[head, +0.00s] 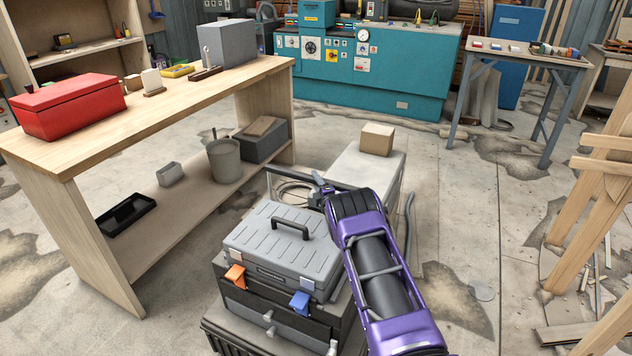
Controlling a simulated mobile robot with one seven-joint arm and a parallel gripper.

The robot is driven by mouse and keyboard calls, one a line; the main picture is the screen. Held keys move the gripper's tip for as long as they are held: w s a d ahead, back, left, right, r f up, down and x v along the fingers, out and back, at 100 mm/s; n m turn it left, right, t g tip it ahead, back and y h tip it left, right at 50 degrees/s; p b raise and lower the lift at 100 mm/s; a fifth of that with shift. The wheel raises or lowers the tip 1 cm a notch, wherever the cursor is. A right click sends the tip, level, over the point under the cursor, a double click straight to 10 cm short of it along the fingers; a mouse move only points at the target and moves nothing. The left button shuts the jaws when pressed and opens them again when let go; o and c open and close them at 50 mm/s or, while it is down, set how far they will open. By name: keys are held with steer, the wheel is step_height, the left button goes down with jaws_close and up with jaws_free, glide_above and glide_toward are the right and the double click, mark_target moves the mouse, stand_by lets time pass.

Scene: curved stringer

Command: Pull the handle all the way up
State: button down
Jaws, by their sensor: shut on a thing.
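The pull handle (292,175) is a dark bar behind the grey rolling toolbox (262,246). Its crossbar stands a little above the back of the lid, with a thin post going down at its left end. My gripper (318,190) is shut on the crossbar, right of its middle. My purple and black arm comes in from the lower right and hides the right end of the handle and part of the toolbox's right side. The toolbox lid is closed, with a small black carry grip (290,229) lying on it.
The toolbox has an orange latch (235,276) and a blue latch (300,303) at its front. A wooden workbench (180,104) with a red box (70,105) stands to the left. Behind is a pale low block (370,166) with a cardboard box (377,139). Wooden frames stand at right.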

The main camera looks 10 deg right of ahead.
steer(key=shift+r, duration=0.1)
step_height(320, 180, up, 20)
steer(key=p, duration=0.2)
steer(key=shift+p, duration=0.35)
steer(key=shift+w, duration=0.1)
steer(key=c, duration=0.7)
jaws_free()
steer(key=shift+o, duration=0.6)
steer(key=shift+f, duration=0.25)
